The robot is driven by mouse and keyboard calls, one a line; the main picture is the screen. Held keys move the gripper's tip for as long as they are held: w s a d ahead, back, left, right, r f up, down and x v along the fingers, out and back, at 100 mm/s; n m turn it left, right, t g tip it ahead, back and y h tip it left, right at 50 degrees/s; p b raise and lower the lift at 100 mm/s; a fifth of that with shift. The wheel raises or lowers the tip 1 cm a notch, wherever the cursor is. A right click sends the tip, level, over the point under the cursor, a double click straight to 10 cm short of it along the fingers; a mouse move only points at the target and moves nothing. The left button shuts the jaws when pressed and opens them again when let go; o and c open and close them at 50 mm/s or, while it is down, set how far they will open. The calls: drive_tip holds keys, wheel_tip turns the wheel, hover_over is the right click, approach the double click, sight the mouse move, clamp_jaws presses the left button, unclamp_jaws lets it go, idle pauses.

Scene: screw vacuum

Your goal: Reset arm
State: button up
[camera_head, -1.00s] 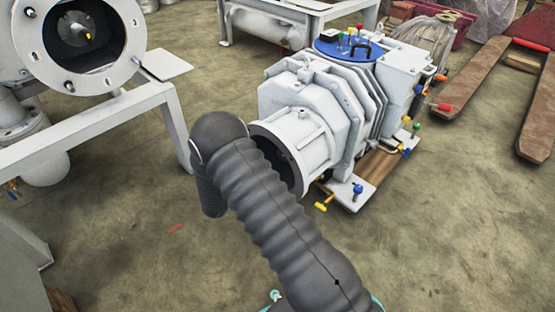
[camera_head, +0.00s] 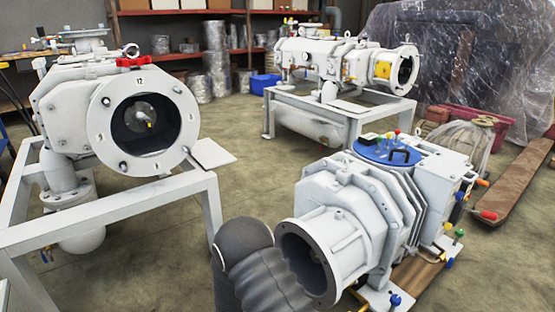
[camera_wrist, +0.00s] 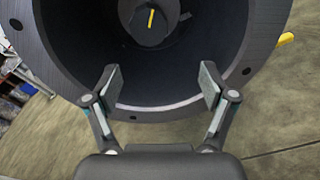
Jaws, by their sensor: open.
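My gripper (camera_wrist: 161,84) is open and empty in the wrist view, with its two fingers spread in front of a round dark-rimmed opening (camera_wrist: 60,45). A yellow piece (camera_wrist: 150,18) shows deep inside that bore. I cannot tell whether the fingers touch the rim. In the head view my ribbed grey arm fills the bottom, close to the flange of the white vacuum pump (camera_head: 345,205) at the right; my gripper is hidden there. A second white machine (camera_head: 70,110) with a numbered round flange and a yellow-tipped shaft inside stands at the left.
A white frame (camera_head: 110,212) carries the left machine. Another white machine (camera_head: 340,65) stands on a frame at the back. Floor between the machines is clear.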

drive_tip(key=s+d+f+m+g, duration=0.1)
drive_tip(key=s+d+f+g, duration=0.25)
drive_tip(key=s, duration=0.25)
drive_tip(key=s+d+r+m+g+y+p, duration=0.1)
drive_tip(key=s+d+r+m+g+y, duration=0.15)
drive_tip(key=s+r+m+g, duration=0.5)
drive_tip(key=s+d+r+m+t+y+p, duration=0.1)
drive_tip(key=s+r+m+t+y+p, duration=0.1)
drive_tip(key=s+r, duration=0.4)
drive_tip(key=s+d+r+m+t+y+p, duration=0.1)
drive_tip(key=s+r+m+y, duration=0.4)
drive_tip(key=r, duration=1.2)
drive_tip(key=s+d+r+m+t+y+p, duration=0.2)
drive_tip(key=s+r, duration=0.6)
drive_tip(key=r, duration=0.4)
drive_tip(key=m+t+y+p, duration=0.1)
drive_tip(key=m+y+p, duration=0.1)
drive_tip(key=shift+r+t+y, duration=0.25)
drive_tip(key=shift+t+y, duration=0.05)
drive_tip(key=shift+y, duration=0.05)
